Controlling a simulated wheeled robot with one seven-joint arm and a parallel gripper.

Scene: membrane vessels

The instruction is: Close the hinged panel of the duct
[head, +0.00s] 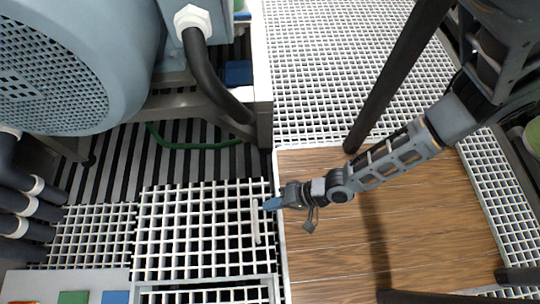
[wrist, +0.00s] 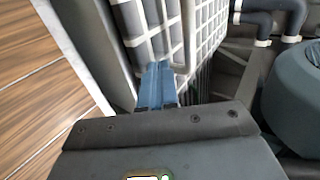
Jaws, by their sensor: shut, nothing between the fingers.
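The hinged panel (head: 190,235) looks like a white grating in the lower left of the head view, with a pale upright bar (head: 256,222) near its right side. It looks larger than the grating beside it and seems raised, but I cannot tell its angle. The panel also fills the upper middle of the wrist view (wrist: 150,22). My gripper (head: 270,204) is at the panel's right edge, close to the bar. Its blue fingers (wrist: 157,86) are shut and empty, pointing at the grating. I cannot tell whether they touch it.
A dark striped recess (head: 170,165) with a green hose (head: 195,146) lies behind the panel. A large blue-grey machine (head: 90,60) stands at upper left, with a black pipe (head: 207,75). The wooden floor (head: 400,230) to the right is mostly clear. Dark pipes (head: 20,205) line the left.

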